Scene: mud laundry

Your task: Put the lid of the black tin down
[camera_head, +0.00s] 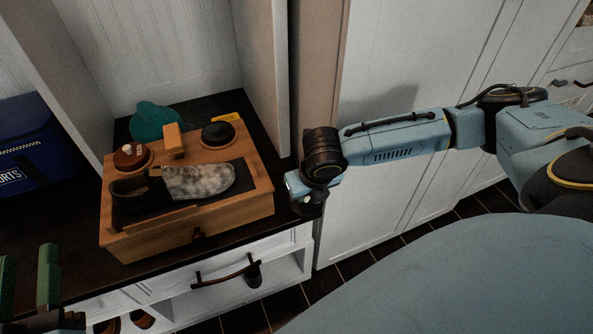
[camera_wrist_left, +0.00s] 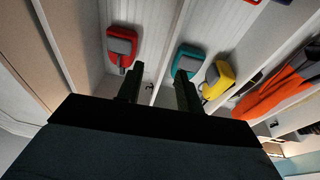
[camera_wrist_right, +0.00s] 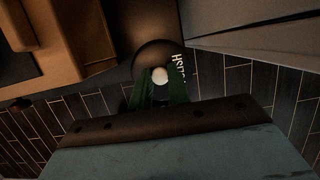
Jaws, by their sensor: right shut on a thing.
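My right gripper (camera_wrist_right: 160,80) is shut on the pale knob of a round dark lid (camera_wrist_right: 150,56) with white lettering, in the right wrist view. In the head view this gripper (camera_head: 307,205) is just right of the wooden box, beyond the counter's right end, and the lid is mostly hidden under it. The black tin (camera_head: 217,134) stands at the back right on top of the wooden box (camera_head: 190,224). My left gripper (camera_head: 28,278) is open and empty at the lower left; its spread fingers also show in the left wrist view (camera_wrist_left: 158,90).
A patterned shoe (camera_head: 200,182), a brown-red tin (camera_head: 131,156) and a wooden block (camera_head: 174,140) are on the box. A teal object (camera_head: 155,120) is behind it, a blue bag (camera_head: 38,150) to the left. Dark counter (camera_head: 50,222) is bare at front left. A tall white cabinet (camera_head: 400,75) stands right.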

